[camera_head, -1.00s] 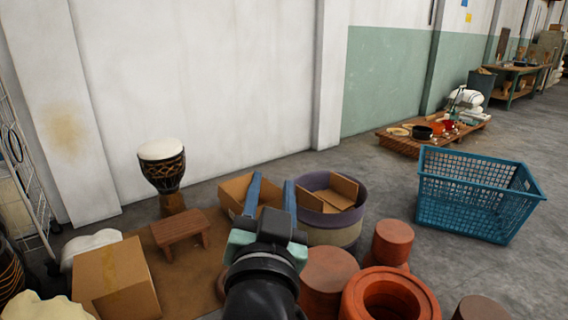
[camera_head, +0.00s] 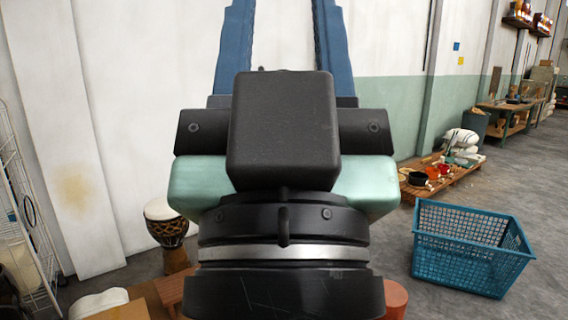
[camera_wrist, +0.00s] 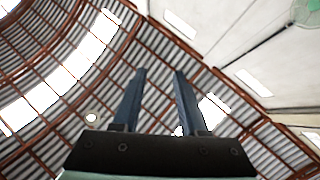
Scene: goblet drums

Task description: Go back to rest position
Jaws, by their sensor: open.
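My gripper (camera_head: 282,20) is raised close to the head camera and fills the middle of that view. Its two blue fingers point up and stand wide apart, with nothing between them. In the wrist view my gripper (camera_wrist: 158,82) is also open and empty, and the fingers point at the ceiling. A goblet drum (camera_head: 168,228) with a white head and a patterned dark body stands upright by the wall, left of my gripper and apart from it. My arm hides much of the floor in the middle.
A blue plastic crate (camera_head: 468,262) stands on the floor at the right. A low wooden pallet (camera_head: 437,183) with bowls and sacks lies behind it. A white wire rack (camera_head: 30,215) stands at the left edge.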

